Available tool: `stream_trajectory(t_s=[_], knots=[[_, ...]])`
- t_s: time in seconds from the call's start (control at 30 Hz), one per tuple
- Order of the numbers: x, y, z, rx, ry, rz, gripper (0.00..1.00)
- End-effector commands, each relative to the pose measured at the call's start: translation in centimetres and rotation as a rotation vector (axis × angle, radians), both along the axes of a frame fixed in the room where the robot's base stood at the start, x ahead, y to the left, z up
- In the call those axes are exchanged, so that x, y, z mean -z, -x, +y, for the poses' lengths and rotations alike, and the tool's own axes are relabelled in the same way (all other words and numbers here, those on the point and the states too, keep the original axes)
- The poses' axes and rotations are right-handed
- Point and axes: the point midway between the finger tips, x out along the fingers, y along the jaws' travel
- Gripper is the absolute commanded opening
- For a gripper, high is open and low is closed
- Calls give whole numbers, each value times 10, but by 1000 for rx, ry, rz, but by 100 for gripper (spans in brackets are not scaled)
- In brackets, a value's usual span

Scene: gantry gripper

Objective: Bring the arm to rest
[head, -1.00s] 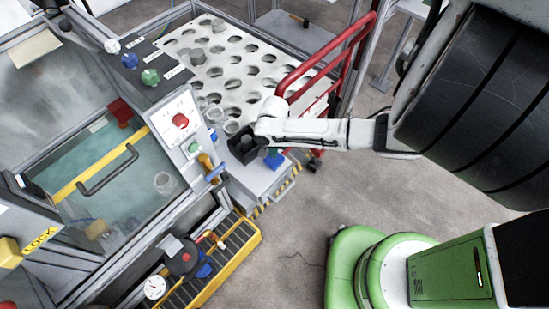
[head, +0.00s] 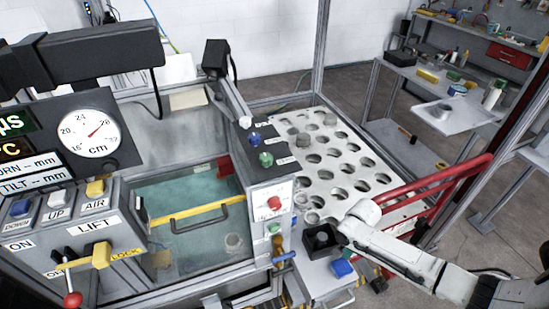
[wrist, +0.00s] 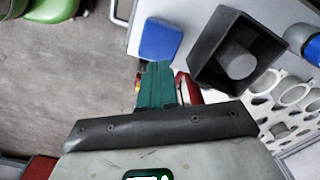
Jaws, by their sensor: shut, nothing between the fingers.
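My arm comes in from the lower right of the head view, its white end beside a small black box (head: 320,238). My gripper's fingers are hidden there. In the wrist view my gripper (wrist: 158,68) shows teal fingers closed together, with nothing held. The black box (wrist: 206,68) is to the right of the fingertips, apart from them in the picture, with a grey cylinder (wrist: 238,62) inside. A blue block (wrist: 160,40) appears just beyond the fingertips; whether they touch it I cannot tell.
A white plate with several round holes (head: 318,181) lies behind the box. A red rail (head: 440,180) stands close to my arm on the right. A water tank (head: 190,199) with a yellow bar (head: 180,218) and a control panel (head: 60,226) fill the left. Open floor lies at right.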

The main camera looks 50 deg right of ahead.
Motion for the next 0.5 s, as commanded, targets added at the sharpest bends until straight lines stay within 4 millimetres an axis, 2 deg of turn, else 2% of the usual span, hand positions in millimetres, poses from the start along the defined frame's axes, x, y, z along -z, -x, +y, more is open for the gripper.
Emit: stream_trajectory(t_s=[0.17,0.27,0.37,0.5], knots=[[1,2,2,-13,0,2,0],[5,9,15,-86,-2,15,0],[10,21,42,-242,-7,36,0],[9,34,95,-538,-20,56,0]])
